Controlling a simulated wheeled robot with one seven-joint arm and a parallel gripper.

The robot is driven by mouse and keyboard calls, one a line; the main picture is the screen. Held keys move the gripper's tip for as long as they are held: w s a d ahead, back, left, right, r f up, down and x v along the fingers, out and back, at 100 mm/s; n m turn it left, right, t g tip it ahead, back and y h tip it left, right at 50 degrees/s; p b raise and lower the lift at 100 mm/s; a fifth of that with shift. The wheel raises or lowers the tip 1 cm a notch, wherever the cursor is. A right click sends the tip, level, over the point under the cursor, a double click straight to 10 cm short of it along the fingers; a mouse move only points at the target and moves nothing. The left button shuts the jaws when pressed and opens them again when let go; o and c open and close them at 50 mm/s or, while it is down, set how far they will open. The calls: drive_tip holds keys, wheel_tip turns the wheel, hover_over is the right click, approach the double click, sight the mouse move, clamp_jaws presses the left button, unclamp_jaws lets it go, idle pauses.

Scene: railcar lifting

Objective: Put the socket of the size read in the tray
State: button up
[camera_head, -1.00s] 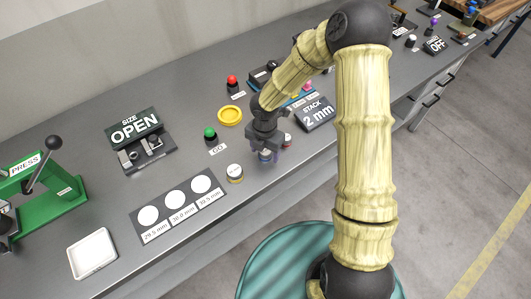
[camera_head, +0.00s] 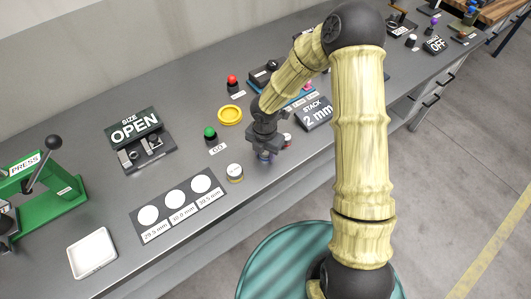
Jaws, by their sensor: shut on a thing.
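A white square tray (camera_head: 76,270) lies empty at the front left. The size gauge (camera_head: 134,128) reads "OPEN", and its jaws sit below the display. A dark mat (camera_head: 150,226) has three white circles with mm labels, too small to read surely.
A green press (camera_head: 70,190) stands left of the mat. A green GO button (camera_head: 210,133), a yellow dish (camera_head: 230,115) and a red button (camera_head: 232,80) lie behind. A STACK display (camera_head: 316,112) reads "2 mm" beside my arm. Bench between mat and gauge is clear.

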wheel_tip(320, 180, up, 10)
drive_tip(key=shift+r, duration=0.1)
idle(0.5)
idle(0.5)
